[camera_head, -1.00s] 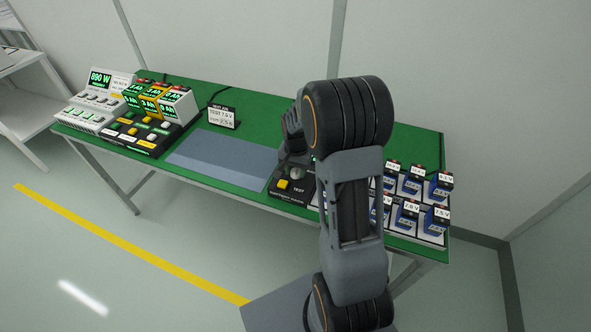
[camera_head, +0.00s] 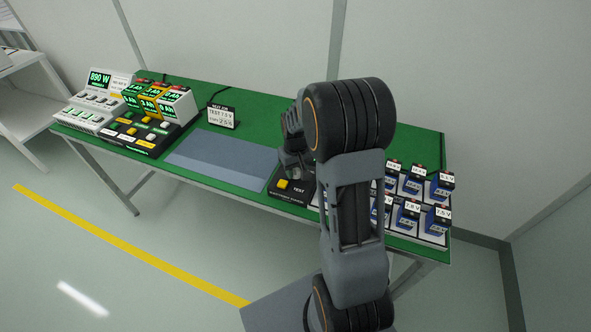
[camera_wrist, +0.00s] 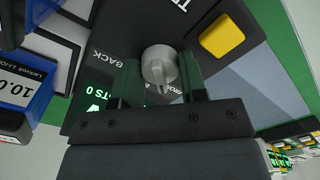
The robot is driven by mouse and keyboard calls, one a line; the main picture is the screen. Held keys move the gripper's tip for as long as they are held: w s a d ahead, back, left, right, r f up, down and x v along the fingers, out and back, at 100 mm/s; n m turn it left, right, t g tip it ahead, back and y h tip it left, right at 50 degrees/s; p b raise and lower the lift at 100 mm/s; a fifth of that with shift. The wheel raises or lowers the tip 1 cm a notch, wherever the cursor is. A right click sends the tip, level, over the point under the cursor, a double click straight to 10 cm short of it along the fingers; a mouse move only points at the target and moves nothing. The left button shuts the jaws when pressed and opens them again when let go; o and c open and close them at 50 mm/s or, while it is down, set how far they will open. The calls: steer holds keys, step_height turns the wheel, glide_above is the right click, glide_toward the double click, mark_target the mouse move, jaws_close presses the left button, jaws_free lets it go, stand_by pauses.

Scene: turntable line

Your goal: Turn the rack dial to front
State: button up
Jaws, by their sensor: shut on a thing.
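The rack dial (camera_wrist: 160,66) is a round silver knob on the black test box (camera_wrist: 125,40). In the wrist view it sits between my gripper's two green-grey fingers (camera_wrist: 162,80), which are shut on it. The word BACK shows left of the dial. A partly hidden label at its lower right looks like FRONT. A pointer ridge on the dial faces down in the picture, between the labels. In the head view my gripper (camera_head: 292,164) is down at the black box (camera_head: 295,192) and hides the dial.
A yellow button (camera_wrist: 222,37) sits beside the dial. Blue battery packs (camera_head: 411,182) stand in racks on the right. A grey mat (camera_head: 222,160), a small sign (camera_head: 221,117) and a charger station (camera_head: 140,133) with several packs are left on the green table (camera_head: 270,118).

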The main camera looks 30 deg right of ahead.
steer(key=shift+n, duration=0.5)
steer(key=o, duration=0.9)
steer(key=shift+o, duration=0.2)
